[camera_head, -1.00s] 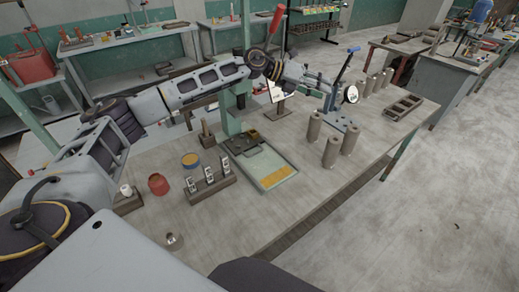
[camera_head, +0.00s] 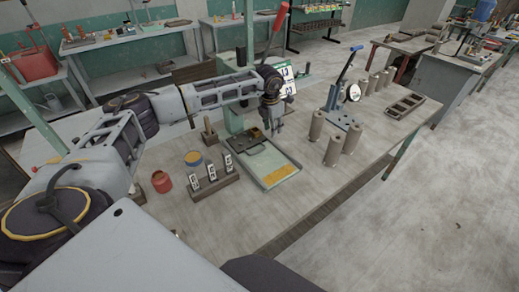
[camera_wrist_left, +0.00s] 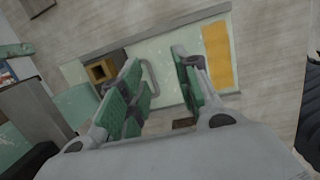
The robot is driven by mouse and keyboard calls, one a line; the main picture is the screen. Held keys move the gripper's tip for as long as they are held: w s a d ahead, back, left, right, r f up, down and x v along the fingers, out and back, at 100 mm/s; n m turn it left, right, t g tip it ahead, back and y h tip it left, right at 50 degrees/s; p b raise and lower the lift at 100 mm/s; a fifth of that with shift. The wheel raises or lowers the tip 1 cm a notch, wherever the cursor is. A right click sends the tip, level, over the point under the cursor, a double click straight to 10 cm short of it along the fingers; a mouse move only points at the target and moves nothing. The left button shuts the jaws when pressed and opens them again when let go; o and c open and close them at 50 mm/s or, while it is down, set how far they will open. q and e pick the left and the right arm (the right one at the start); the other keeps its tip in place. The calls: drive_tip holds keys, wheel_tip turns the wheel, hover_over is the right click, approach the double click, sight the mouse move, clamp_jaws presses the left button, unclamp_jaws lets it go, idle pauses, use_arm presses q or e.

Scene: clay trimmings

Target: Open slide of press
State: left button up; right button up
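The press has a green column (camera_head: 248,60) and a red-handled lever (camera_head: 277,28). Its pale green slide plate (camera_head: 262,166) lies low in front of the column, with a yellow strip at the near right end. My left gripper (camera_head: 274,131) points down over the plate. Its green-padded fingers are apart in the left wrist view (camera_wrist_left: 160,88), with the handle showing beside the left finger. Contact cannot be told. My right gripper is out of view.
Clay cylinders (camera_head: 333,150) and a blue-lever device (camera_head: 345,75) stand to the right. The table's front area is bare.

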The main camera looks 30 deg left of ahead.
use_arm(q)
drive_tip(key=shift+n+g+y, duration=0.3)
drive_tip(key=shift+g+y, duration=0.5)
drive_tip(key=shift+y, duration=0.1)
drive_tip(key=s+a, duration=0.1)
drive_tip(key=a, duration=0.1)
drive_tip(key=s+a, duration=0.1)
drive_tip(key=s, duration=0.1)
drive_tip(key=shift+a, duration=0.4)
drive_tip(key=shift+f, duration=0.15)
drive_tip(key=p, duration=0.2)
approach(258, 151)
drive_tip(key=f, duration=0.2)
drive_tip(key=a+f, duration=0.1)
drive_tip(key=f, duration=0.5)
drive_tip(key=shift+w+a, duration=0.2)
drive_tip(key=shift+a, duration=0.05)
clamp_jaws()
